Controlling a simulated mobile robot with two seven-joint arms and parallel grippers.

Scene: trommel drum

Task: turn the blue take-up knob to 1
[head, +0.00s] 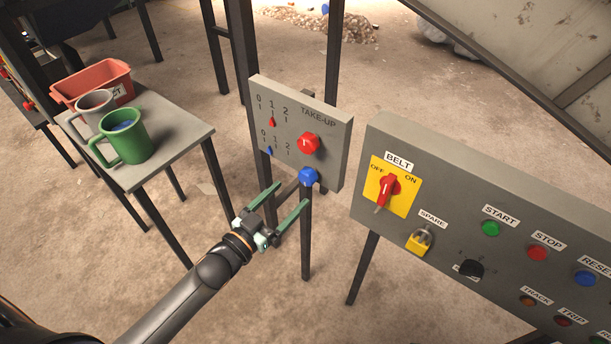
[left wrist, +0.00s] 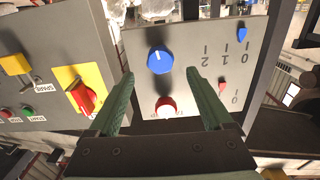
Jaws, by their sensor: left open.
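The grey take-up panel (head: 332,120) carries a red knob (head: 308,143) and, below it, the blue knob (head: 308,177). Two 0-1-2 scales are on its left; the blue pointer (head: 269,151) stands at 0 on the lower scale, the red pointer (head: 272,122) near 1 on the upper one. In the left wrist view the panel appears upside down, with the blue knob (left wrist: 160,62) beyond and between the fingertips. My left gripper (head: 291,195) is open and empty, in front of and slightly below the blue knob, apparently apart from it. My right gripper is out of view.
A larger control panel (head: 460,200) with a belt switch (head: 389,188) and several buttons stands close on the right. A small table (head: 180,140) at left holds a green mug (head: 128,140), a grey mug and a red bin (head: 95,82). Bare floor lies between.

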